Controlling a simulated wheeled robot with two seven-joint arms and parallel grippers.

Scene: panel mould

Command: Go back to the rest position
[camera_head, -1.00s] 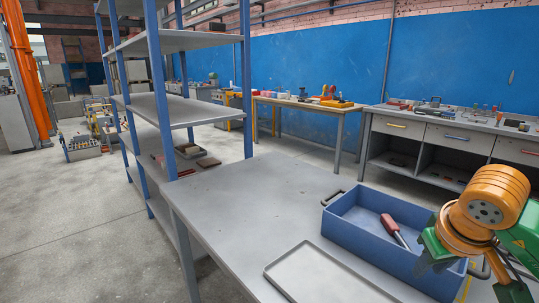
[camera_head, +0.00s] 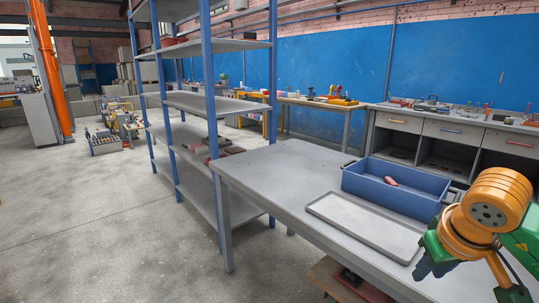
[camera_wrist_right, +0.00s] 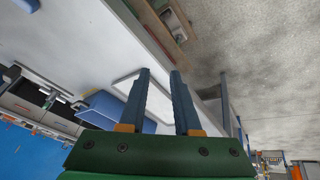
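My right gripper (camera_head: 433,268) hangs at the right of the head view, in front of the table's near edge. In the right wrist view its two dark blue fingers (camera_wrist_right: 160,85) stand apart with nothing held between them. The left gripper is not in view. A blue bin (camera_head: 420,203) stands on the grey table (camera_head: 262,170), with a red-handled tool (camera_head: 391,181) inside, partly hidden by the bin's front wall. A flat grey tray (camera_head: 352,215) lies on the table in front of the bin and is empty.
A blue-posted shelf rack (camera_head: 214,95) stands left of the table. A low shelf (camera_head: 335,280) with a dark object sits under the table. A drawer workbench (camera_head: 440,140) runs along the blue wall behind.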

